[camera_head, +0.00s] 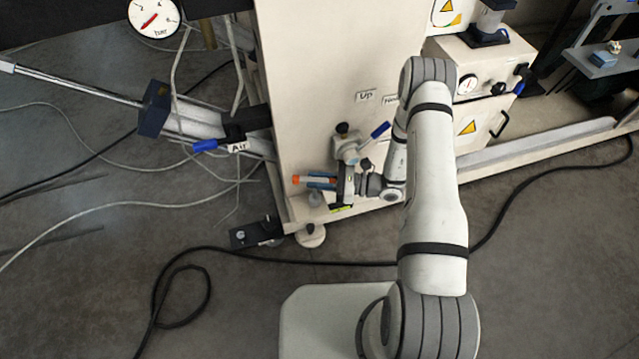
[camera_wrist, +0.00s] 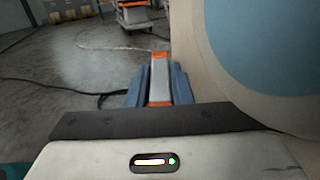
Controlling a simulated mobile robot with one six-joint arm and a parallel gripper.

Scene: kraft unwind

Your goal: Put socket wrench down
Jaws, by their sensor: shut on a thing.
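My gripper (camera_wrist: 159,84) has blue fingers and is shut on a grey piece with orange ends, which I take to be the socket wrench (camera_wrist: 159,78). In the head view my gripper (camera_head: 322,183) is beside the lower edge of the cream machine panel, and the orange end of the wrench (camera_head: 297,180) sticks out to the left. I cannot tell whether the wrench touches anything below it.
The cream panel (camera_head: 310,90) stands close by, with a blue-handled valve (camera_head: 348,150) just above my gripper. A blue-handled Air valve (camera_head: 205,146) is at left. Black cable (camera_head: 300,262) lies across the grey floor. A large blue disc (camera_wrist: 270,40) fills the wrist view's right.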

